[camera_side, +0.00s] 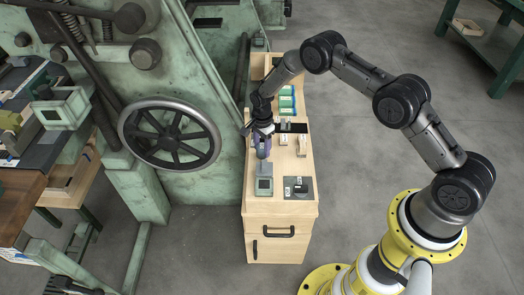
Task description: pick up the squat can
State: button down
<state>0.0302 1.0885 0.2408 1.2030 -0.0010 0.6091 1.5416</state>
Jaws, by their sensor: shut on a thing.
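My gripper (262,143) points down over the left side of the wooden cabinet top. It is shut on a small purplish object, which I take to be the squat can (263,152). The can is small in this view and partly hidden by the fingers. I cannot tell whether its bottom touches the cabinet top or is lifted clear.
A grey-green box (264,186) stands just in front of my gripper on the wooden cabinet (281,215). A dark plate (298,188) lies beside it. A green machine with a handwheel (170,133) stands close on the left.

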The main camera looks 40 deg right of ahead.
aim_at(262, 146)
jog(key=shift+r, duration=0.1)
jog(key=shift+r, duration=0.45)
notch_tip(262, 146, up, 3)
jog(key=shift+f, duration=0.2)
jog(key=s+r, duration=0.9)
jog(key=s, duration=0.5)
jog(key=shift+a+r, duration=0.2)
